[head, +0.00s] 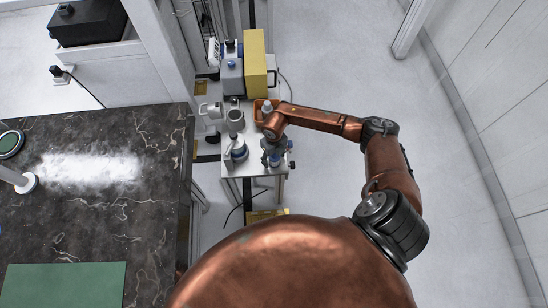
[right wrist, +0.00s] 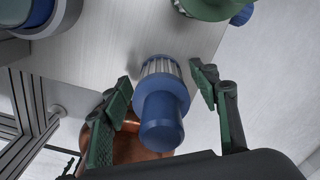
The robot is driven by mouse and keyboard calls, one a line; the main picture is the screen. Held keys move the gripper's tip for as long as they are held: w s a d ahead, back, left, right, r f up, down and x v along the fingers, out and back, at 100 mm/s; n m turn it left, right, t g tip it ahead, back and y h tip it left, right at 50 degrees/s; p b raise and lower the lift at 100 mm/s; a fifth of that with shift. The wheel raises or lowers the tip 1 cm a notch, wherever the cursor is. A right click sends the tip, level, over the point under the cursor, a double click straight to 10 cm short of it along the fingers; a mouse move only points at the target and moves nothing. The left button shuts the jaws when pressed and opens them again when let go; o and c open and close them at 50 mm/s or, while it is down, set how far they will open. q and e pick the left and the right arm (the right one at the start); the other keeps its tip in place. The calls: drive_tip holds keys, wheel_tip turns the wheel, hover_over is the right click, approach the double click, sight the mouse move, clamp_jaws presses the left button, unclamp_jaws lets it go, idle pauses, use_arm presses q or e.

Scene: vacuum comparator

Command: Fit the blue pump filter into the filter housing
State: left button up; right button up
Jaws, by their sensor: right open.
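The blue pump filter (right wrist: 161,110), with a blue cap and a pale ribbed section, shows between the fingers in the right wrist view. My right gripper (right wrist: 160,76) is open, one finger on each side of the filter, with visible gaps. In the head view my right gripper (head: 273,150) is over the front right of the small bench and hides most of what is below it. A grey upright device with a blue ring (head: 237,151) stands to its left. I cannot tell which part is the filter housing. My left gripper is not in view.
A green part (right wrist: 207,8) is close beyond the right finger. A dark marble table (head: 95,215) stands to the left.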

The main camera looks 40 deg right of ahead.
sight(274, 157)
drive_tip(key=shift+r, duration=0.2)
use_arm(q)
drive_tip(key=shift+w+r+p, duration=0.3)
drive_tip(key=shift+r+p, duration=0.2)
drive_tip(key=shift+p, duration=0.05)
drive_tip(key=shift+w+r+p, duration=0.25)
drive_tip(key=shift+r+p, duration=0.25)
use_arm(e)
drive_tip(key=r, duration=0.7)
drive_tip(key=shift+s+a+r, duration=0.15)
drive_tip(key=shift+a+r, duration=0.05)
drive_tip(key=shift+a, duration=0.1)
